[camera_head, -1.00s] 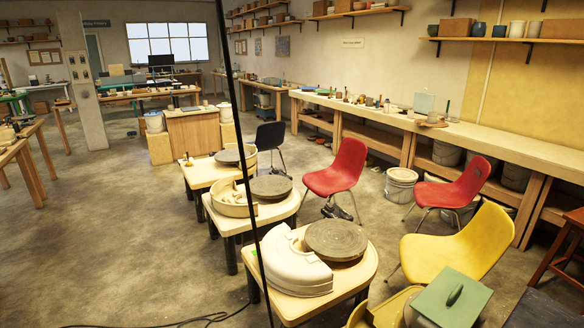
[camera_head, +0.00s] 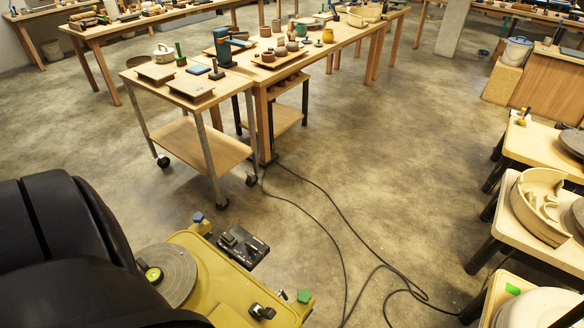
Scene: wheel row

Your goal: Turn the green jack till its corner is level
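A green knob (camera_head: 305,296), which I take to be the green jack, sits at the right front corner of a yellow wheel table (camera_head: 228,282) at the bottom of the view. A blue knob (camera_head: 197,217) stands at its far corner. A grey round wheel head (camera_head: 178,272) lies on the table, partly hidden by my black arm. A small round piece with a green-yellow top (camera_head: 153,274), perhaps a bubble level, sits on the wheel head. Whether the corner is level I cannot tell. Neither of my grippers is in view.
A black pedal (camera_head: 243,247) is beside the yellow table. Black cables (camera_head: 345,260) cross the floor. Cream wheel tables (camera_head: 530,205) stand at right. A wheeled cart (camera_head: 190,95) and a long bench (camera_head: 310,45) stand behind. The middle floor is open.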

